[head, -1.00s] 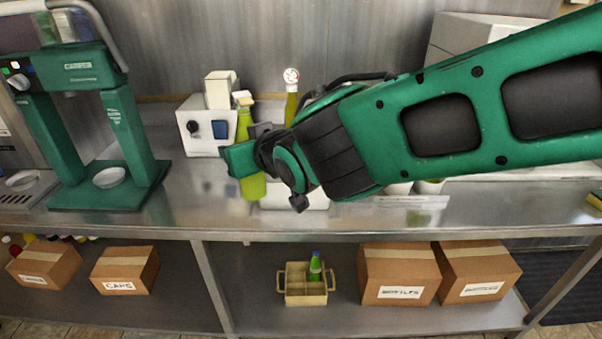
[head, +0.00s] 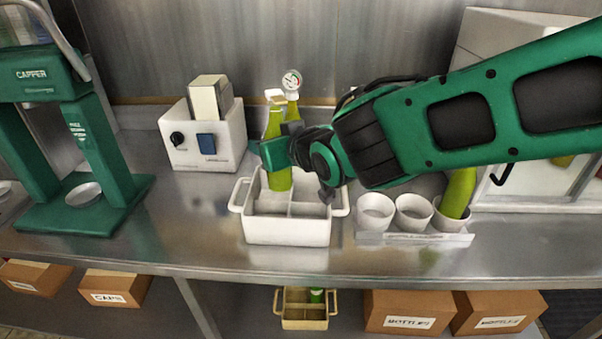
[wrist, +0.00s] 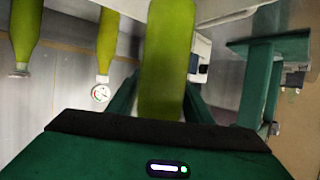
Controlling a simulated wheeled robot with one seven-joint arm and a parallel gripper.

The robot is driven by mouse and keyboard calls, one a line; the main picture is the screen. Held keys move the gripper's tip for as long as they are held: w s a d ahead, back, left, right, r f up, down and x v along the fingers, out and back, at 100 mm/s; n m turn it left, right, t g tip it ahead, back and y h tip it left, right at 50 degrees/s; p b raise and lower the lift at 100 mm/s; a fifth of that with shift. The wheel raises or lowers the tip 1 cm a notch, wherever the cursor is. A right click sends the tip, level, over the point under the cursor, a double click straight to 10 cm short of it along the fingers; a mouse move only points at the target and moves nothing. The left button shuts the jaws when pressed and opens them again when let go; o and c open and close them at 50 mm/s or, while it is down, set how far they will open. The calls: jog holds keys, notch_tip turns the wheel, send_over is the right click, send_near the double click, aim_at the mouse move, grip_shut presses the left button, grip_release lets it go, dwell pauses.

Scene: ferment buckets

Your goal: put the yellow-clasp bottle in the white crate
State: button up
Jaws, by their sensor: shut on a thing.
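My gripper (head: 277,153) is shut on a yellow-green bottle (head: 280,178) with a pale top; I cannot tell its clasp's colour. The bottle is upright, its base over the back left part of the white crate (head: 288,232); I cannot tell whether it touches the crate floor. The crate is divided into compartments, and its front ones look empty. In the wrist view the held bottle (wrist: 168,60) rises between the fingers. A second bottle with a round gauge (head: 291,80) stands just behind; its base is hidden.
To the right, a white holder (head: 415,238) has several cups, with a tilted green bottle (head: 458,195) in the right one. A white box with a blue switch (head: 205,143) stands behind left. The green capper (head: 90,140) is far left. Bare counter lies between capper and crate.

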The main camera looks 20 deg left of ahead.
jog(key=shift+w+d+f, duration=0.8)
jog(key=shift+w+f, duration=0.25)
jog(key=shift+f, duration=0.4)
jog(key=shift+w+d+f, duration=0.85)
jog(key=shift+w+f, duration=0.25)
jog(key=shift+f, duration=0.3)
jog(key=shift+w+d+f, duration=0.8)
jog(key=shift+w+f, duration=0.25)
jog(key=shift+f, duration=0.4)
jog(key=o, duration=1.6)
jog(key=shift+f, duration=0.15)
jog(key=shift+c, duration=0.2)
